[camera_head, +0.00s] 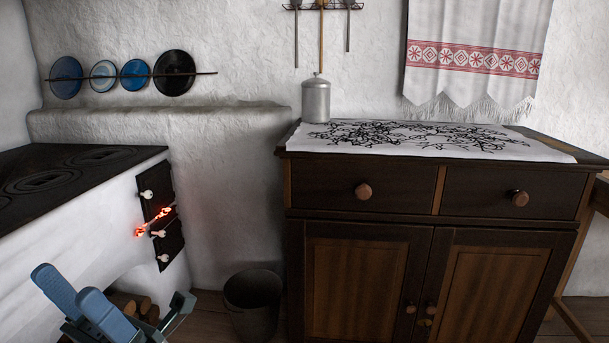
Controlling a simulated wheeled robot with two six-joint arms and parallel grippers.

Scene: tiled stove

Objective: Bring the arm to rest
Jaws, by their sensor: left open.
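My left gripper (65,283) is at the bottom left of the head view, in front of the white side of the tiled stove (85,235). Its two blue fingers point up and to the left, parted, with nothing seen between them. Part of my arm is cut off by the lower edge of the picture. My right gripper is not in view.
Black stove doors (157,193) show a red-orange glow. Firewood (146,308) lies low behind my gripper. A dark bucket (253,302) stands on the floor beside a wooden cabinet (365,225). A metal can (316,101) stands on the cabinet's cloth.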

